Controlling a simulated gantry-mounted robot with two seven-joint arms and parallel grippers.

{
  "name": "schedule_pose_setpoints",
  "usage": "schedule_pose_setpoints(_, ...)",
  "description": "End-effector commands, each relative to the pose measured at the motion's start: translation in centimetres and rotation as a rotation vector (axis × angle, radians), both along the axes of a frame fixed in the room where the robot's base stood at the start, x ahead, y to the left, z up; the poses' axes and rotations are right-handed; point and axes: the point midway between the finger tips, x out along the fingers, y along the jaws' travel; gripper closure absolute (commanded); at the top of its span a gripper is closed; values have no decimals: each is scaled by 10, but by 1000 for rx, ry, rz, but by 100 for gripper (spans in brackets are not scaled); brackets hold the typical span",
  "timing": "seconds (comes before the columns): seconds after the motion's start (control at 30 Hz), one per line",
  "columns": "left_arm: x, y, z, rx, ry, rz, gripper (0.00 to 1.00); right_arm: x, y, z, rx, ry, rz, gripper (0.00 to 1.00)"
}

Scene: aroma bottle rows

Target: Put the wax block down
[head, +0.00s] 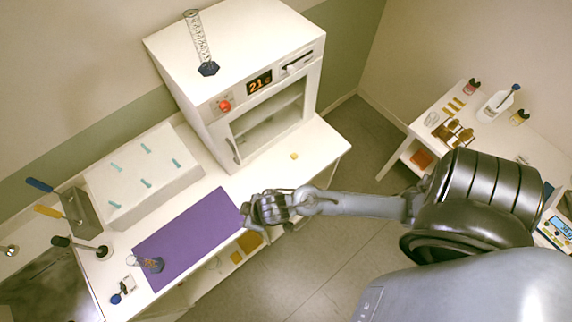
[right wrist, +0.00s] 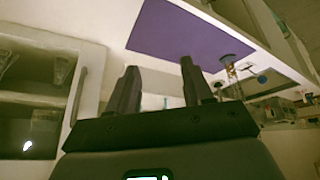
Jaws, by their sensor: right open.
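A small yellow block (head: 294,156), which looks like wax, lies on the white bench to the right of the purple mat (head: 190,235), in front of the oven. My right gripper (head: 246,209) is at the right edge of the mat, to the left of and nearer than the small block, and apart from it. In the right wrist view my right gripper (right wrist: 160,70) has its fingers apart with nothing between them. The purple mat also shows there (right wrist: 185,30). My left gripper is not in view.
A white oven (head: 240,75) stands behind with a glass cylinder (head: 202,45) on top. A glass vessel (head: 152,264) stands at the mat's near left. A white rack (head: 140,180) with teal pegs is behind the mat. Larger yellow blocks (head: 249,241) sit below the bench top.

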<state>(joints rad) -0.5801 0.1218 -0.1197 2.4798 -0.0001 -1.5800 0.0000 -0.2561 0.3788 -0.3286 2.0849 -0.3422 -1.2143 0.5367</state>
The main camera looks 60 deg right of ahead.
Motion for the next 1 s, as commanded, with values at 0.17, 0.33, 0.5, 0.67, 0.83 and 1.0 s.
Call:
schedule_pose_setpoints(0.17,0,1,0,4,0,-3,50,-55,-22,49,-13,81,-89,50)
schedule_pose_setpoints(0.33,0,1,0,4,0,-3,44,-91,-42,71,-16,153,-127,50)
schedule_pose_setpoints(0.5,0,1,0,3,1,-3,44,-102,-48,77,-17,177,-134,50)
schedule_pose_setpoints(0.67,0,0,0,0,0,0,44,-102,-48,77,-18,177,-132,50)
schedule_pose_setpoints(0.83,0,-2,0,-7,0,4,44,-102,-48,77,-17,176,-132,50)
schedule_pose_setpoints(1.0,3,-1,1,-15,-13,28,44,-102,-48,77,-18,176,-131,50)
